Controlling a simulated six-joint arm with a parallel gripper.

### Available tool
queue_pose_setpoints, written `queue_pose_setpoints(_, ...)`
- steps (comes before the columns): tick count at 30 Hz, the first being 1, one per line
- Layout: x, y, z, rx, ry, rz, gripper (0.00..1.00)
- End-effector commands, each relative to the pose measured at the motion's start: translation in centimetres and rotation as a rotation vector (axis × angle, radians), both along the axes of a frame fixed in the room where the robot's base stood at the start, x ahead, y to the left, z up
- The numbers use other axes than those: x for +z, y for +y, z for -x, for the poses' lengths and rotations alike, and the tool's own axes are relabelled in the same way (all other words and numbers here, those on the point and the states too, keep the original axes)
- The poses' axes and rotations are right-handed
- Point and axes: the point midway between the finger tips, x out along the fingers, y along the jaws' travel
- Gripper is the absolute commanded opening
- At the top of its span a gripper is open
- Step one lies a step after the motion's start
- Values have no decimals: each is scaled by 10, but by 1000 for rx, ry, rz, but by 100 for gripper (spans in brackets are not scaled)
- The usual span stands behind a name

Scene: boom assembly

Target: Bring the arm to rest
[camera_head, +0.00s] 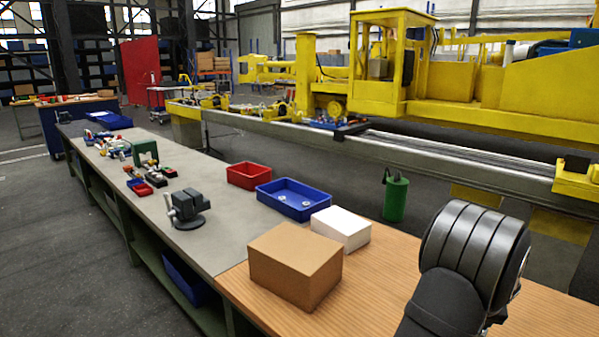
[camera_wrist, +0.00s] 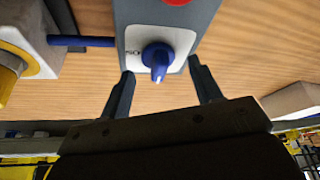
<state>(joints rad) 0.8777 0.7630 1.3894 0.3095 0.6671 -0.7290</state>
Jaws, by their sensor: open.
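My gripper (camera_wrist: 161,68) shows in the wrist view with its two dark fingers spread apart and nothing held between them. Just beyond the fingertips is a grey control box (camera_wrist: 205,14) with a white plate and a blue rotary knob (camera_wrist: 158,58). Part of a red round piece (camera_wrist: 176,1) shows at the picture's top edge. I cannot tell whether the fingers touch the box. In the head view only my dark arm shows at the lower right; the gripper and control box are not visible there.
The wooden bench top (camera_head: 385,295) holds a brown box (camera_head: 295,265) and a white box (camera_head: 341,228). Blue (camera_head: 293,199) and red (camera_head: 249,175) trays and a vise (camera_head: 186,208) stand farther along. In the wrist view a pale block with a yellow knob (camera_wrist: 10,75) is at left.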

Motion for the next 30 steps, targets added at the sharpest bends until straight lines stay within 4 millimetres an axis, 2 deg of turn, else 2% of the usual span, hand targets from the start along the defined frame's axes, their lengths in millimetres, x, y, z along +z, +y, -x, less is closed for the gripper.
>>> queue_pose_setpoints(15, 0, 2, -1, -251, -1, 1, 58)
queue_pose_setpoints(30, 0, 2, -1, -306, -1, 0, 58)
